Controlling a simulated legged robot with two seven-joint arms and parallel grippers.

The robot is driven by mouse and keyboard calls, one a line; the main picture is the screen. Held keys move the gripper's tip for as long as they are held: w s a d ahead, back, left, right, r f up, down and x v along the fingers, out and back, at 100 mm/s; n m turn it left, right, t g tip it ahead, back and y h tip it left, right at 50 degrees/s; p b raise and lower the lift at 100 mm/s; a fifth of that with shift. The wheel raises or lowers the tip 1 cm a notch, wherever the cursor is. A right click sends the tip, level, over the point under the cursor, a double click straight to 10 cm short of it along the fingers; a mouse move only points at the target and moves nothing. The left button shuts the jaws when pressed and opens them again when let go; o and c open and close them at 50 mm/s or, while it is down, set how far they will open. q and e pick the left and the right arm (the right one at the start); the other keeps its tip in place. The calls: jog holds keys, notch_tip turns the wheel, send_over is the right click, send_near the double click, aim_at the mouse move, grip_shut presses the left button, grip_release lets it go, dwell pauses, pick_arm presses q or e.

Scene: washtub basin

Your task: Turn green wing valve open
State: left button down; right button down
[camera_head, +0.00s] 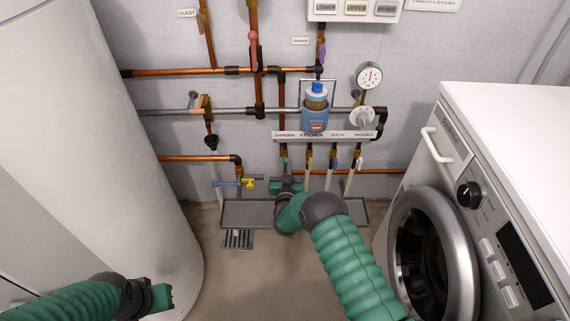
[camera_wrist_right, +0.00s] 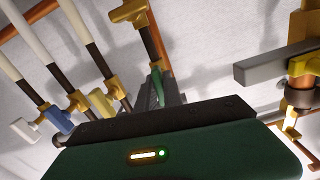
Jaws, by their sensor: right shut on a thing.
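The green wing valve (camera_wrist_right: 157,80) shows in the right wrist view as a thin green handle below a brass fitting (camera_wrist_right: 130,13). My right gripper (camera_wrist_right: 160,97) is shut on this handle, its grey fingers hiding the lower part. In the head view my right gripper (camera_head: 286,186) reaches to the leftmost of the valves below the white label strip (camera_head: 325,135), at the garden label. The gripper hides most of that valve there. My left gripper (camera_head: 162,297) is at the lower left, away from the pipes; its jaw opening cannot be made out.
Yellow (camera_head: 308,162), blue (camera_head: 331,163) and white (camera_head: 359,162) valves stand close to the right of my gripper. A grey trough (camera_head: 350,212) lies below. A washing machine (camera_head: 500,200) stands right, a white tank (camera_head: 90,130) left.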

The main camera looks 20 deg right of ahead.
jog(key=shift+s+f+n, duration=0.15)
jog(key=shift+f+n, duration=0.25)
jog(key=shift+n, duration=0.2)
jog(key=c, duration=1.5)
grip_release()
jog(key=shift+r, duration=0.2)
